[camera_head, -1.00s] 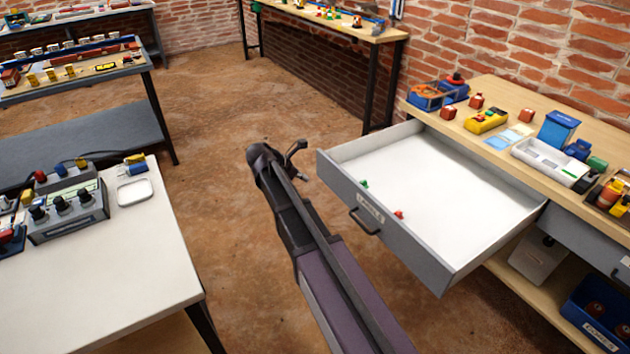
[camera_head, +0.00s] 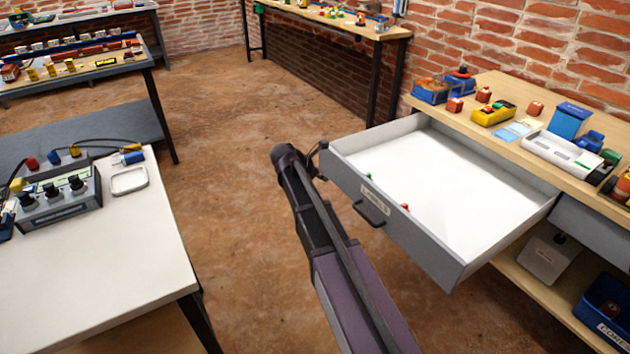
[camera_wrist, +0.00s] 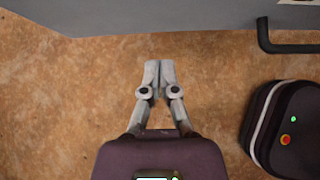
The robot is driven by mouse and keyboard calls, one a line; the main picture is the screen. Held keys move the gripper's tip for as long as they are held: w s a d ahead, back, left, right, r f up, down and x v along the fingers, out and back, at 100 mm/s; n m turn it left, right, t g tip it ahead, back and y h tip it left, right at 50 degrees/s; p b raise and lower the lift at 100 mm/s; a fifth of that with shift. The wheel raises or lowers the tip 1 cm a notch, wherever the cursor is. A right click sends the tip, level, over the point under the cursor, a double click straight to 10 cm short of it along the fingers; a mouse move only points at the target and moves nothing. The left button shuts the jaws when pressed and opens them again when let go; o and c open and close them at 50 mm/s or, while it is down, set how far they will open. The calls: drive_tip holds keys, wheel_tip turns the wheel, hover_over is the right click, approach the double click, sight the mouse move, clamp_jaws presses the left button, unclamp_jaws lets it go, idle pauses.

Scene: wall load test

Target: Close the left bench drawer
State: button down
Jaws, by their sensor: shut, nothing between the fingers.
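The left bench drawer (camera_head: 458,262) is pulled far out of the bench at the right, its white inside bare except for small green and red bits near the front. Its grey front has a pale label and a dark bar handle (camera_head: 370,214). In the wrist view the drawer front (camera_wrist: 150,16) crosses the top, with the handle (camera_wrist: 290,47) at upper right. My gripper (camera_wrist: 159,66) is shut and empty, with floor showing between its fingertips and the drawer front. In the head view my gripper (camera_head: 318,160) is by the front's left end, partly hidden by my wrist; contact cannot be told.
The wooden bench top (camera_head: 490,92) holds blue bins, red blocks and a yellow device. A blue bin (camera_head: 600,315) sits on the shelf below. A white table (camera_head: 110,245) with a control box stands at left. The brown floor between is clear.

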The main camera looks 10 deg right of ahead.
sight(340, 177)
drive_tip(key=shift+w+d+f, duration=0.1)
drive_tip(key=shift+w+d, duration=0.15)
drive_tip(key=shift+d, duration=0.45)
drive_tip(key=shift+w+d+f, duration=0.1)
drive_tip(key=shift+w+d, duration=0.2)
drive_tip(key=shift+d, duration=0.4)
drive_tip(key=shift+w+d, duration=0.25)
drive_tip(key=shift+d, duration=0.45)
